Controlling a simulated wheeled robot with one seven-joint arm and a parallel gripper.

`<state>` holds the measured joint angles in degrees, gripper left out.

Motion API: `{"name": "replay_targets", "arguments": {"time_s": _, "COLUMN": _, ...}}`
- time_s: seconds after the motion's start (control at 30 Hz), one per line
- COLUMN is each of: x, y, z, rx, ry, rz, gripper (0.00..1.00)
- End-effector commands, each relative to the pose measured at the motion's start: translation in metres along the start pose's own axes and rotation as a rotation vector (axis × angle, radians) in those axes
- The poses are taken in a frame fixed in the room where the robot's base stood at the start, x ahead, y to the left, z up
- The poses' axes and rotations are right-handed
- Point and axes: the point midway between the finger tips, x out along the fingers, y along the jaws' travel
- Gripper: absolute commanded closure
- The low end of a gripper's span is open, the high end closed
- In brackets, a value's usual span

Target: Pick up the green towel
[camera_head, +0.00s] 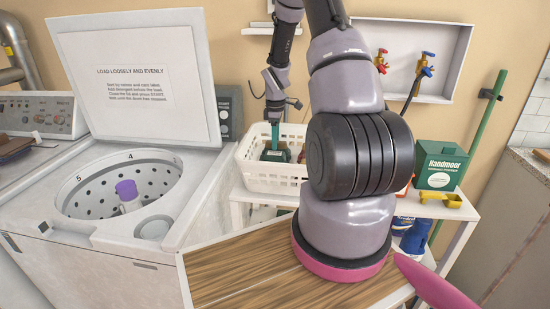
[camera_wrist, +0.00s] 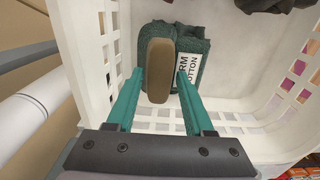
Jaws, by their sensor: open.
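The green towel (camera_wrist: 203,46) is a dark green folded bundle with a white printed label. It lies inside the white basket (camera_wrist: 82,52), near its wall; it also shows in the head view (camera_head: 275,155). My gripper (camera_wrist: 160,74) is open above the basket, its teal fingers pointing down towards the towel, one on each side of a brown rounded object (camera_wrist: 159,68). That object covers the towel's middle; I cannot tell whether it touches the towel. The fingertips overlap the towel's near edge in the wrist view; contact cannot be told. In the head view my gripper (camera_head: 274,140) reaches into the basket (camera_head: 262,174).
Dark cloth (camera_wrist: 278,5) lies at the basket's far side. The basket stands on a white shelf beside an open washing machine (camera_head: 210,205). A green Handmoor box (camera_head: 440,167) and a yellow scoop (camera_head: 440,198) stand to the right. The wooden surface (camera_head: 235,270) in front is clear.

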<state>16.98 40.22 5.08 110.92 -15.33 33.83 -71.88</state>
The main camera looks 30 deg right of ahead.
Motion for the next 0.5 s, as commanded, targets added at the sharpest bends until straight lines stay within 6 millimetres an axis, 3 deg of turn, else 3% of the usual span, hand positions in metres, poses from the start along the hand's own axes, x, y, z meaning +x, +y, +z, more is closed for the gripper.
{"name": "replay_targets", "arguments": {"time_s": 0.27, "x": 0.0062, "y": 0.0004, "z": 0.0002, "rx": 0.001, "ry": 0.000, "rz": 0.001, "gripper": 0.47}}
{"name": "replay_targets", "arguments": {"time_s": 0.3, "x": 0.0061, "y": 0.0004, "z": 0.0002, "rx": 0.001, "ry": 0.000, "rz": 0.001, "gripper": 0.51}}
{"name": "replay_targets", "arguments": {"time_s": 0.43, "x": 0.0060, "y": 0.0004, "z": 0.0002, "rx": 0.001, "ry": 0.000, "rz": 0.001, "gripper": 1.00}}
{"name": "replay_targets", "arguments": {"time_s": 0.5, "x": 0.0060, "y": 0.0004, "z": 0.0002, "rx": 0.000, "ry": 0.000, "rz": 0.001, "gripper": 1.00}}
